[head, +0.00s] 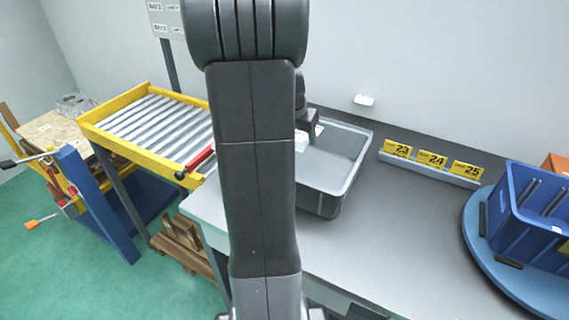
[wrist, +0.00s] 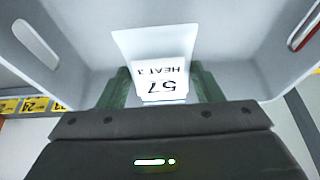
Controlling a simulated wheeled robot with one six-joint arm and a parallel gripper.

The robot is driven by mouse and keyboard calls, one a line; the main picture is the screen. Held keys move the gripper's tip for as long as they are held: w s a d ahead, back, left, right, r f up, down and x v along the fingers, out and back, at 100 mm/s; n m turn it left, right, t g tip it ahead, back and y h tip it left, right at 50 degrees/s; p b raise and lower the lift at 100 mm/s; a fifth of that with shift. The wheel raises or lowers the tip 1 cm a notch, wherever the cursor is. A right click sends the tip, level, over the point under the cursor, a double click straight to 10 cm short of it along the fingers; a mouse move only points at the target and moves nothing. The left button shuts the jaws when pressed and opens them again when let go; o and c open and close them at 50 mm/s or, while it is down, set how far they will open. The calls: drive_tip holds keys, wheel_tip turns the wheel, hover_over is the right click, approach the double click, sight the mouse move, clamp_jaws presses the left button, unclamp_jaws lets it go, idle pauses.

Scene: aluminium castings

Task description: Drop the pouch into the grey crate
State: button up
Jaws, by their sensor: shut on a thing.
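The pouch (wrist: 160,78) is white, with a label reading 57 and HEAT, upside down in the wrist view. My gripper (wrist: 161,88) is shut on it, with a green finger on each side. In the head view, the pouch (head: 301,140) shows as a small pale patch beside my arm. The grey crate (head: 331,190) stands on the grey bench, open at the top. My gripper is over the crate's far left part, and the crate's pale inner walls (wrist: 235,45) surround the pouch in the wrist view. My arm hides the crate's left side.
A rail with yellow number plates (head: 432,160) lies right of the crate. A blue crate (head: 530,215) sits on a round blue turntable (head: 478,240) at the far right. A roller conveyor (head: 150,130) with a yellow frame is at left. The bench front is clear.

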drive_tip(key=o, duration=1.2)
drive_tip(key=shift+r, duration=0.1)
drive_tip(key=v, duration=1.3)
drive_tip(key=shift+r, duration=0.3)
drive_tip(key=shift+s, duration=0.1)
drive_tip(key=x, duration=1.4)
drive_tip(key=shift+s, duration=0.1)
wheel_tip(320, 180, up, 4)
drive_tip(key=p, duration=0.2)
drive_tip(key=shift+a+p, duration=0.1)
drive_tip(key=shift+p, duration=0.3)
drive_tip(key=shift+r+p, duration=0.45)
drive_tip(key=shift+r, duration=0.3)
